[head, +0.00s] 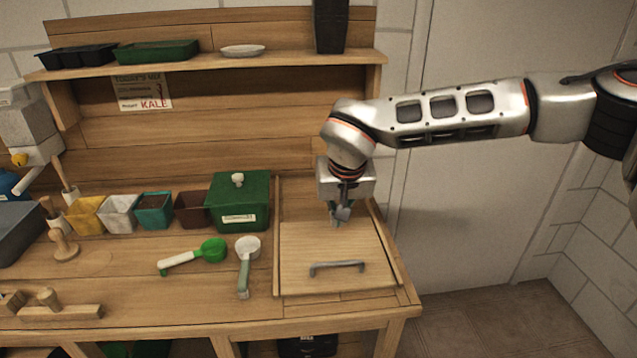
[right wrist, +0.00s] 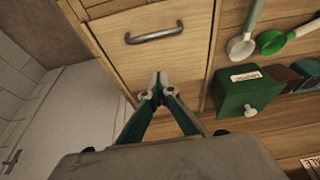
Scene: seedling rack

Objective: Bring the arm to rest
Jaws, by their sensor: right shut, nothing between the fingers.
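My right arm reaches in from the right in the head view. Its gripper (head: 340,217) points down above the back part of a wooden panel with a grey handle (head: 337,267). In the right wrist view, the fingers of the right gripper (right wrist: 159,82) meet at the tips and hold nothing. The wooden panel (right wrist: 178,62) lies beneath them, and its handle (right wrist: 154,34) is ahead of the fingertips. I cannot tell the exact height of the fingertips above the panel. My left gripper is not in view.
A green box with a knob (head: 241,203) stands left of the gripper. A white scoop (head: 246,262) and a green scoop (head: 200,256) lie on the bench. A shelf (head: 200,64) holds trays and a black container (head: 330,25). Space right of the bench is free.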

